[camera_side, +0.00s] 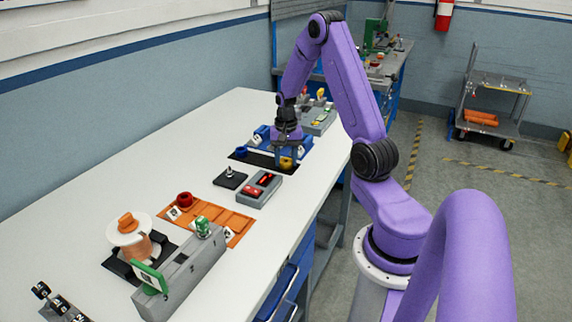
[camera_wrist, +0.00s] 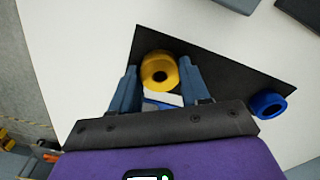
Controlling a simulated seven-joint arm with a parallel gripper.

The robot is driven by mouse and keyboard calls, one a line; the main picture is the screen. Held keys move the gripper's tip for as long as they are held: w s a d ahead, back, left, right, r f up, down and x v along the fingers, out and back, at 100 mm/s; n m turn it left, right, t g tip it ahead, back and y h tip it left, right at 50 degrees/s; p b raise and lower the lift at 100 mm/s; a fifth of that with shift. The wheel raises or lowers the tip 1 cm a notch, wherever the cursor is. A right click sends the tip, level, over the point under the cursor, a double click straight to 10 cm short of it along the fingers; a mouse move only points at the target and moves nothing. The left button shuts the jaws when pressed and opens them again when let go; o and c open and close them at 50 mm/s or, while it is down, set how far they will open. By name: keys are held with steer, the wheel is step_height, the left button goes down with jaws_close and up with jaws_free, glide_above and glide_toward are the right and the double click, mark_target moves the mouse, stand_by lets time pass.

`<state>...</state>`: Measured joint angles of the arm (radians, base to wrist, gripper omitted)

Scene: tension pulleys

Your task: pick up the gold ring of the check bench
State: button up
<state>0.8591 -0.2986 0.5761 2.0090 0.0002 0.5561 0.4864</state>
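The gold ring (camera_wrist: 157,61) is on a black mat (camera_wrist: 225,65), its dark hole showing in the wrist view. My gripper (camera_wrist: 158,72) is open, with one blue finger on each side of the ring and narrow gaps between. In the side view my gripper (camera_side: 286,156) points down over the gold ring (camera_side: 286,163), at the right part of the mat. I cannot tell if the fingers touch the ring.
A blue ring (camera_wrist: 268,103) lies on the mat to the right in the wrist view. In the side view a grey tray with red parts (camera_side: 259,189), a black pad (camera_side: 230,178) and an orange tray (camera_side: 228,221) stand nearer.

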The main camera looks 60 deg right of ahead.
steer(key=c, duration=0.6)
steer(key=shift+o, duration=0.2)
steer(key=shift+r, duration=0.45)
step_height(320, 180, up, 2)
steer(key=shift+r, duration=0.25)
steer(key=s+a+r, duration=0.8)
steer(key=s+r, duration=0.1)
steer(key=s, duration=0.2)
steer(key=shift+a+r, duration=0.2)
steer(key=shift+r, duration=0.1)
steer(key=shift+s, duration=0.1)
